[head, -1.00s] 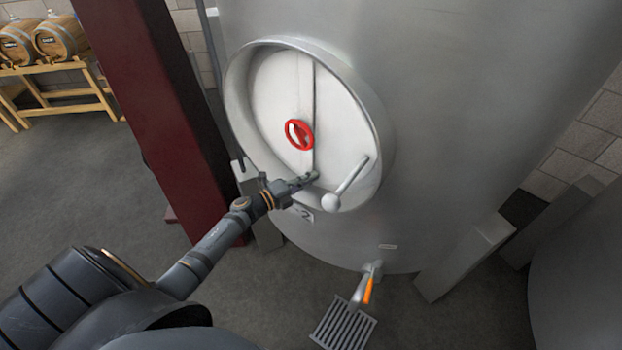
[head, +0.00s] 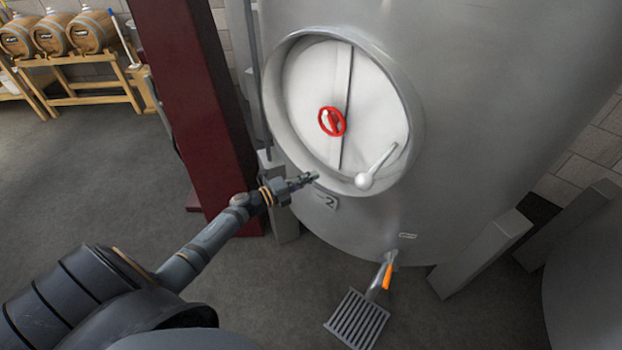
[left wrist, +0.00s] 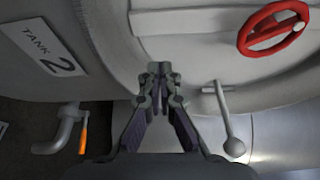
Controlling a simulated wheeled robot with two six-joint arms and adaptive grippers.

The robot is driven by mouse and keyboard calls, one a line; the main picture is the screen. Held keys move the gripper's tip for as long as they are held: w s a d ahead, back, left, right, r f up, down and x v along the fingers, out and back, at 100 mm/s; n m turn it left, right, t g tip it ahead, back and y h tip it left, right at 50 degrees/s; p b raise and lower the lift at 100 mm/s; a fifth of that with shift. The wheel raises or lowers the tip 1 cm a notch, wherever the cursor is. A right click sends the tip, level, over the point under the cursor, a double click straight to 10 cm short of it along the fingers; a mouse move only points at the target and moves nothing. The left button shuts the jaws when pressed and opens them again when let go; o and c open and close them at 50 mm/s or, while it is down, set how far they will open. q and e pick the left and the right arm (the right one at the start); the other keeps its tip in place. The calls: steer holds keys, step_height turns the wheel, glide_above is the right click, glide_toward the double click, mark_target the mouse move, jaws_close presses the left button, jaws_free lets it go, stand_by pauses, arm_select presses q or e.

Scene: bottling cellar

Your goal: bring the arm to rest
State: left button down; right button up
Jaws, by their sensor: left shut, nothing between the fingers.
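My left gripper (head: 312,178) is shut and empty, in front of the lower rim of the tank's round door. In the left wrist view the shut fingers (left wrist: 159,72) point at the pale door rim, and I cannot tell the exact gap. The white door (head: 312,95) carries a red handwheel (head: 332,121) at its middle, which also shows in the left wrist view (left wrist: 274,29). A lever with a pale ball knob (head: 365,181) sits at the door's lower right, right of the gripper. My right gripper is out of view.
The steel tank (head: 480,120) stands on grey legs (head: 480,255). A valve with an orange handle (head: 387,275) hangs above a floor grate (head: 357,320). A dark red column (head: 190,100) is left of the tank. Barrels (head: 52,35) rest on a wooden rack. Floor at left is clear.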

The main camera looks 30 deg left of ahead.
arm_select(q)
steer(key=s+a+f+n+g+y+p, duration=0.1)
steer(key=s+a+f+n+y, duration=0.15)
steer(key=s+f+n, duration=0.4)
steer(key=s+a+f+n+g+y+p, duration=0.1)
steer(key=s+a+f+n+g+y, duration=0.2)
steer(key=f, duration=0.7)
steer(key=s+a+f+n+y+p, duration=0.1)
steer(key=s+f+n+y, duration=0.35)
steer(key=f, duration=0.35)
steer(key=s+d+f+n+g, duration=0.3)
steer(key=s+f, duration=0.2)
steer(key=s, duration=0.6)
steer(key=s+d+f+n+g+p, duration=0.1)
steer(key=s+d+f+n+g, duration=0.2)
steer(key=s+f, duration=0.3)
steer(key=s+d+f+n+g+p, duration=0.1)
steer(key=s+d+f+n+g, duration=0.2)
steer(key=s, duration=1.3)
step_height(320, 180, down, 3)
steer(key=shift+s+d+r+n+g+h, duration=0.2)
steer(key=shift+s+n+g+h, duration=0.25)
steer(key=shift+g, duration=0.35)
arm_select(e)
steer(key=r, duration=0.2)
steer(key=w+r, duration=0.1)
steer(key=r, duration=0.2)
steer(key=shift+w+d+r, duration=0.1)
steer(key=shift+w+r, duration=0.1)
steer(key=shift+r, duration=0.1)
